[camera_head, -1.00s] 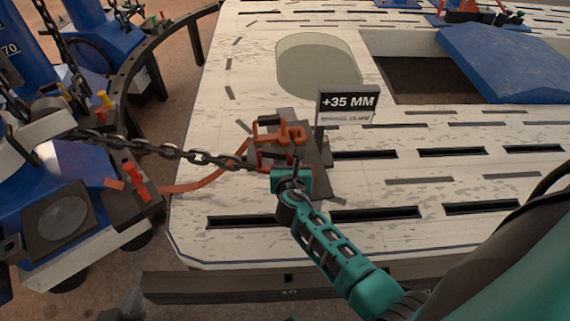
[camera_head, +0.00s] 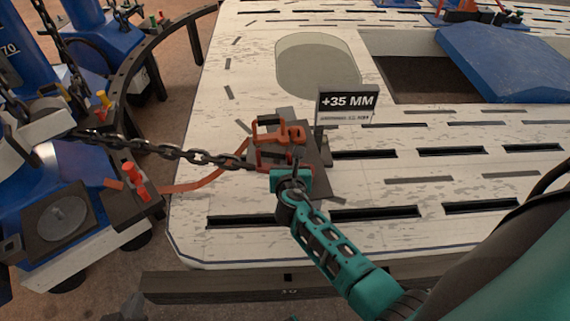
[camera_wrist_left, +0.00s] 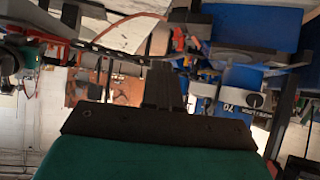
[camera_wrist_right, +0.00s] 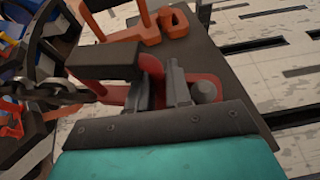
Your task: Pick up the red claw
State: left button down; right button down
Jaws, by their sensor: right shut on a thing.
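The red claw (camera_head: 276,168) lies on a dark plate on the white frame bench, below an orange claw (camera_head: 282,133). My right gripper (camera_head: 291,175) is at the red claw, with its fingers shut on it. In the right wrist view the red claw (camera_wrist_right: 208,82) shows around and between the fingers (camera_wrist_right: 158,88), partly hidden by them and by a dark block. I cannot tell whether it is clear of the plate. In the left wrist view my left gripper (camera_wrist_left: 166,84) appears shut and empty, away from the claw.
A dark chain (camera_head: 200,157) runs from the blue machine (camera_head: 30,165) at left to the claws. An orange strap (camera_head: 200,184) lies below it. A "+35 MM" sign (camera_head: 347,105) stands behind the plate. The bench (camera_head: 230,235) has slots and an oval recess (camera_head: 318,65).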

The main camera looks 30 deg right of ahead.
jog(key=shift+r, duration=0.2)
